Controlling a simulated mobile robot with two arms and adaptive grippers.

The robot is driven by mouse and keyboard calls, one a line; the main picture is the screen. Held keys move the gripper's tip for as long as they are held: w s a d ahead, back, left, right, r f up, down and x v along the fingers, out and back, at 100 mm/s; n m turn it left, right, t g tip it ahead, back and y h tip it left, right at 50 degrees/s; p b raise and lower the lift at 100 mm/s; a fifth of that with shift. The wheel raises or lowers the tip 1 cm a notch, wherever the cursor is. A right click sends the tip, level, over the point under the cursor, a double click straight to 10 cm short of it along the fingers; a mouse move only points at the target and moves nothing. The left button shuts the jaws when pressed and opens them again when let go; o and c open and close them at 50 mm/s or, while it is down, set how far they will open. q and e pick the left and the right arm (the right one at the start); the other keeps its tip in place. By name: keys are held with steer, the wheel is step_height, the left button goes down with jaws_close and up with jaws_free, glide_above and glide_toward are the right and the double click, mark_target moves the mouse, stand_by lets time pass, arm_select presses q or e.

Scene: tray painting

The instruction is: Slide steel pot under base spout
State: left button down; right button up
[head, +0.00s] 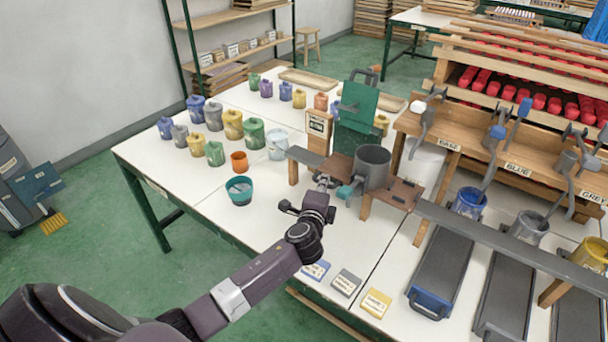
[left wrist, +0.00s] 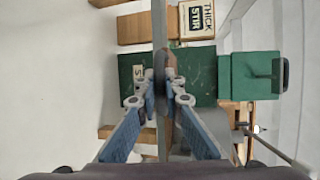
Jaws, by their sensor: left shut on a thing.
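The steel pot (head: 373,167) is a grey open cylinder. I cannot tell whether this piece belongs to the pot. The base spout (head: 427,118) is on the wooden rack by the BASE sign (head: 449,144), right of the pot. My right gripper is out of view.
A green box (head: 357,110) and a wooden block with a sign (head: 319,124) stand behind the pot. A teal bowl (head: 239,191) and several coloured jars are to the left. Labelled cards (head: 346,283) lie near the front edge. A white bucket (head: 424,163) stands beside the rack.

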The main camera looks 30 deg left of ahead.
arm_select(q)
steer(key=d, duration=0.6)
steer(key=d+b, duration=0.1)
steer(key=d, duration=0.3)
steer(key=shift+s, duration=0.4)
steer(key=shift+a, duration=0.1)
steer(key=c, duration=2)
jaws_free()
steer(key=shift+c, duration=0.2)
steer(key=v, duration=1.2)
steer(key=shift+f, duration=0.1)
